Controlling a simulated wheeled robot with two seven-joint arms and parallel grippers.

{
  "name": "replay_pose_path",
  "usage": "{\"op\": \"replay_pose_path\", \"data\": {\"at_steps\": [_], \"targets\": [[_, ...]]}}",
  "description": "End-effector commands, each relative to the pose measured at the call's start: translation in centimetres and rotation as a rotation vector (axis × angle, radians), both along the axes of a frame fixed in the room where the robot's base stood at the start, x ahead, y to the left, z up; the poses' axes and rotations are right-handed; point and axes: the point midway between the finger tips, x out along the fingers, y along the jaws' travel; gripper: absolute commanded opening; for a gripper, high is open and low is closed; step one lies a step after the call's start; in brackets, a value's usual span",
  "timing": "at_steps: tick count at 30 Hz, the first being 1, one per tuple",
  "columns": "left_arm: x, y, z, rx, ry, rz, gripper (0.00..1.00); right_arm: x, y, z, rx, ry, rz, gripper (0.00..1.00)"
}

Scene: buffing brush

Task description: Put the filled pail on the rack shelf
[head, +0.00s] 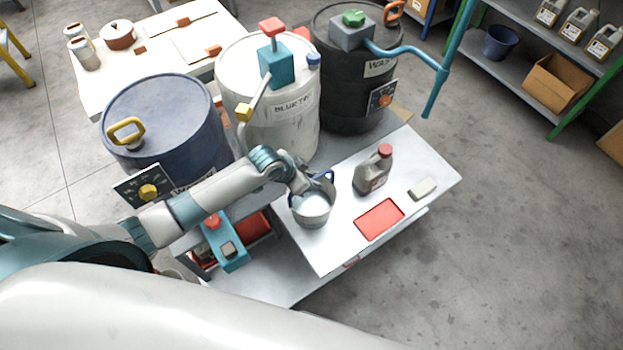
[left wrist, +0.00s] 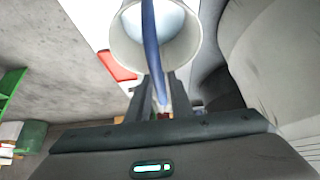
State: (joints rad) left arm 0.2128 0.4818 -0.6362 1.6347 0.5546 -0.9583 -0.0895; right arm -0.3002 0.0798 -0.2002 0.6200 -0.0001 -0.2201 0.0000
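The pail (head: 311,210) is a grey-white bucket with pale contents and a blue handle. It appears to stand upright on the white tabletop, at its left side. In the left wrist view the pail (left wrist: 180,50) is just beyond my fingers. My left gripper (head: 312,184) is at the pail's handle; in the left wrist view its two fingers (left wrist: 158,95) stand apart on either side of the blue handle, with a gap visible. The rack (head: 520,72) stands at the upper right, with bottles above and a navy bucket and cardboard box on the lower shelf. My right gripper is out of view.
Blue, white and black drums (head: 345,100) stand behind. Open floor (head: 480,200) lies between table and rack.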

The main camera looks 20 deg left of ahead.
Motion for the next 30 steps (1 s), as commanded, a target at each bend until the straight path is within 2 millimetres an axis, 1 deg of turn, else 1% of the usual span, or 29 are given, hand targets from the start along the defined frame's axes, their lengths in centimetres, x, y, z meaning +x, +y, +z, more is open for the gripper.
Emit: {"op": "replay_pose_path", "data": {"at_steps": [10,17,23,30], "targets": [[0.0,0.0,0.1,0.0,0.0,0.0,0.3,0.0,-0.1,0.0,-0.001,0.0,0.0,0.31],[-0.3,0.3,0.8,0.0,0.0,0.0,0.3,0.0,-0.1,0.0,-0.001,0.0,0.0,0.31],[-1.2,1.0,2.7,0.001,-0.002,-0.001,0.3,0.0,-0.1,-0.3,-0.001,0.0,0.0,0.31],[-2.9,2.4,6.1,0.001,-0.003,-0.002,0.3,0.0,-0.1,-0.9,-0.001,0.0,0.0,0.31]]}}
